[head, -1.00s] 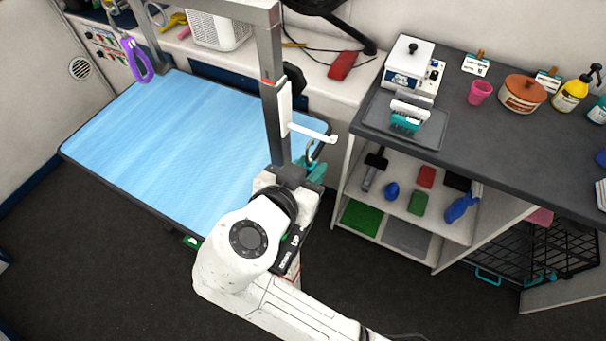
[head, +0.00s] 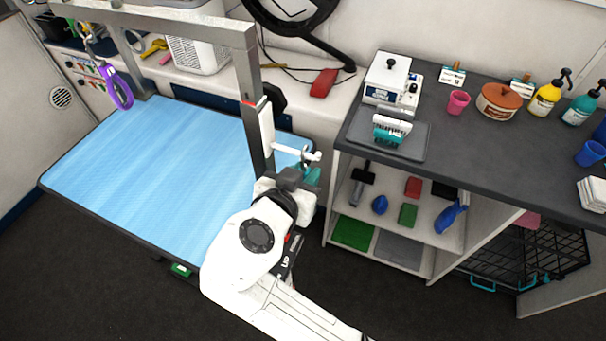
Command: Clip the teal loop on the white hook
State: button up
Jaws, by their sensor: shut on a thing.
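The white hook (head: 296,153) is a peg sticking out to the right from a white plate on the grey post above the table. The teal loop (head: 312,176) is at the far side of my gripper (head: 295,177), just below the hook. Its metal clip (head: 304,155) shows close to the peg; I cannot tell whether it is around the peg or only in front of or behind it. My gripper is shut on the teal loop, and my wrist hides much of the loop and the fingertips.
The blue-topped grooming table (head: 150,160) lies to the left, under the grey post and crossbar (head: 245,80). A purple loop (head: 118,88) hangs from the bar's far left. A dark counter (head: 450,140) with bottles, pots and a tray (head: 415,140) stands to the right, above shelves.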

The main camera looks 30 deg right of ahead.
jog(key=shift+f, duration=0.1)
jog(key=o, duration=1)
jog(key=shift+p+v, duration=0.85)
jog(key=shift+v, duration=2.7)
jog(key=shift+p+v, duration=0.65)
jog(key=shift+v, duration=1.8)
